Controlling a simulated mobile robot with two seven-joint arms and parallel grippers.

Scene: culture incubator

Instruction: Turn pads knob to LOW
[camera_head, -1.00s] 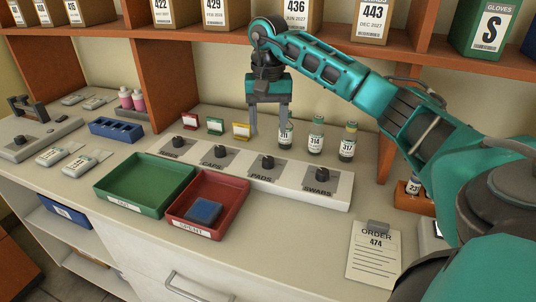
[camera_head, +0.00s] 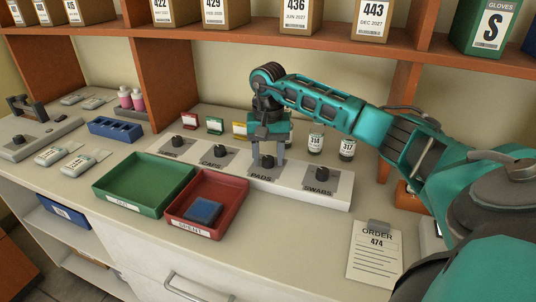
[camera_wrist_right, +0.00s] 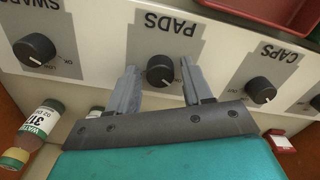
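The PADS knob (camera_head: 267,162) is a black round knob on a grey plate, on a long white panel (camera_head: 330,199). My right gripper (camera_head: 268,158) is over it, pointing down. In the right wrist view, the PADS knob (camera_wrist_right: 160,70) sits between the two grey fingers of the right gripper (camera_wrist_right: 159,72). The fingers are apart, one on each side, with a visible gap to the knob. My left gripper is not in view.
The SWABS knob (camera_head: 324,172) and CAPS knob (camera_head: 220,151) flank it. A green tray (camera_head: 122,198) and red tray (camera_head: 222,222) with a blue pad stand in front. Bottles (camera_head: 347,148) stand behind the panel. An order sheet (camera_head: 374,255) lies at the right.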

